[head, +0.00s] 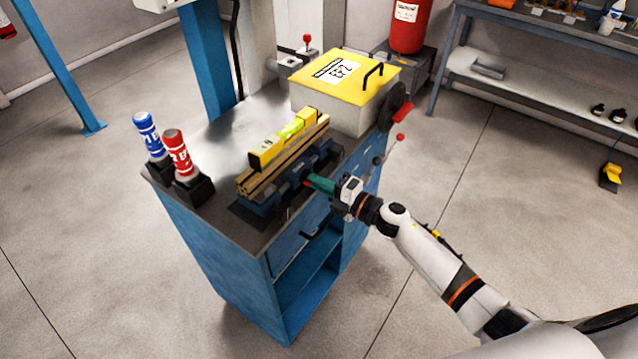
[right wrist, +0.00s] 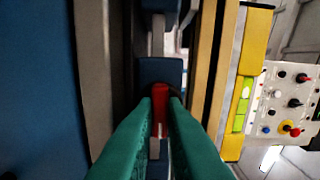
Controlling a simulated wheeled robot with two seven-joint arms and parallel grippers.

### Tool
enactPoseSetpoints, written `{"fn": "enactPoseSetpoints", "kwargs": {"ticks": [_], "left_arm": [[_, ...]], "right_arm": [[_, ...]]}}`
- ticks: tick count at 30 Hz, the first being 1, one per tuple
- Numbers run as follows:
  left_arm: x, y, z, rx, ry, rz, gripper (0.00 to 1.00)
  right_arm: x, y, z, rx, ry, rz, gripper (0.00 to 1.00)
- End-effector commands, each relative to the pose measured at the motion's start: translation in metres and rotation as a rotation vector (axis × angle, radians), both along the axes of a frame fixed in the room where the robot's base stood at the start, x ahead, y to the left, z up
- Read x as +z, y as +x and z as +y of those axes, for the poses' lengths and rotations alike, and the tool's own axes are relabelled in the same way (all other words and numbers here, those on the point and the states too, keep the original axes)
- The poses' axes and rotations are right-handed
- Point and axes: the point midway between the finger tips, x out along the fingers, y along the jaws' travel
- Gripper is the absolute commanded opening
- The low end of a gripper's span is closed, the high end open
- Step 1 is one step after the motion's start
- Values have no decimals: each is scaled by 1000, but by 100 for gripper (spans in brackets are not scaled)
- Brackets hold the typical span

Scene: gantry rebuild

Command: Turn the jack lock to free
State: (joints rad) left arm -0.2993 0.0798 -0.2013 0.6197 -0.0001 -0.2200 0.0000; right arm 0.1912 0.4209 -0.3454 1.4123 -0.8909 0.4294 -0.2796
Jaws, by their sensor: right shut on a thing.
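My right gripper (head: 310,180) reaches in from the right at the near side of a blue jack (head: 262,212) on the bench. In the right wrist view its green fingers (right wrist: 160,101) are shut on a small red piece, which looks like the jack lock (right wrist: 160,94). The red piece lies lengthwise between the fingertips, in front of a blue block of the jack. My left gripper is out of view.
A yellow-lidded box (head: 310,95) stands behind the jack. Red-knobbed levers (head: 400,138) stick out to the right of the bench. Blue (head: 146,132) and red (head: 178,150) bottles stand in holders at the bench's left corner.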

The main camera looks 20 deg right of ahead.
Motion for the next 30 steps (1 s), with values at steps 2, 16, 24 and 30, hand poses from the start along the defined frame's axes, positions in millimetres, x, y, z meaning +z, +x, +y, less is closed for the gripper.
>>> {"fn": "enactPoseSetpoints", "kwargs": {"ticks": [2,16,24,30], "left_arm": [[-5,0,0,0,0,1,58],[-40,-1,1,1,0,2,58],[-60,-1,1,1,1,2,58],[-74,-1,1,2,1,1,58]], "right_arm": [[-2,0,0,0,-28,-22,0],[-4,0,-1,1,-336,-262,0],[-4,0,-1,0,-539,-419,0],[-4,0,-1,0,-689,-536,0]]}}
